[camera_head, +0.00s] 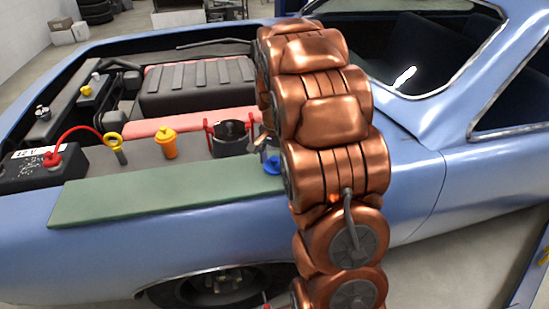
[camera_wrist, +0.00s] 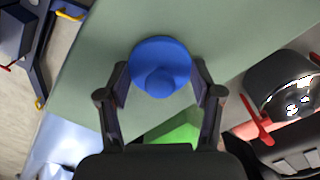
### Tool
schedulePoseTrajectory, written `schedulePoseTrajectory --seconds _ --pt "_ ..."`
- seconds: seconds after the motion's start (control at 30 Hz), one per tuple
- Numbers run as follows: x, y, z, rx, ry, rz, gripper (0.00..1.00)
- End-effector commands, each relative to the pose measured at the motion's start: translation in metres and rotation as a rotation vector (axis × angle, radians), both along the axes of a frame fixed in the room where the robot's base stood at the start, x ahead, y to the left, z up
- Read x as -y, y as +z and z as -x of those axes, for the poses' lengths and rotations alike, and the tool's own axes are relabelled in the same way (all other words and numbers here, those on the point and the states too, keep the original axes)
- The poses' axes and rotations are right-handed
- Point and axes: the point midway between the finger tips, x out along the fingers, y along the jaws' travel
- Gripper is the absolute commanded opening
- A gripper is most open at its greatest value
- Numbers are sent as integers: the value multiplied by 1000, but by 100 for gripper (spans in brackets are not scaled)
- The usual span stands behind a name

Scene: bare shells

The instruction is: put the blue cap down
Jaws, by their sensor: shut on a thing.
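The blue cap (camera_wrist: 160,66) is round with a raised knob and sits between the fingertips of my gripper (camera_wrist: 160,78) in the wrist view. My gripper is shut on it. In the head view a bit of the blue cap (camera_head: 272,167) shows at the left edge of my copper arm, near the right end of the green mat (camera_head: 145,195). My arm hides most of the gripper there. The green mat (camera_wrist: 105,92) lies beneath the cap in the wrist view. I cannot tell whether the cap touches it.
The mat lies along the blue car's fender (camera_head: 120,255). Behind it stand a black battery (camera_head: 32,166), a yellow-ringed dipstick (camera_head: 115,145), an orange-yellow cap (camera_head: 166,142) and a dark pot with red clamps (camera_head: 229,138). The mat's left and middle are bare. A bright green piece (camera_wrist: 178,128) shows between my fingers.

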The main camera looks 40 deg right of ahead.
Motion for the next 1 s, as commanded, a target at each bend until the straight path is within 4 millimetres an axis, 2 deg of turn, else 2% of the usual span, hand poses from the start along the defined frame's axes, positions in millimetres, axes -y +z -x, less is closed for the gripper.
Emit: schedulePoseTrajectory --seconds 0.4,0.43,0.63,1.0 --pt "0 -6 0 0 1 0 36" --pt "0 -5 0 1 1 0 68" --pt "0 -5 0 1 0 0 89" --pt "0 -3 0 1 1 1 90"
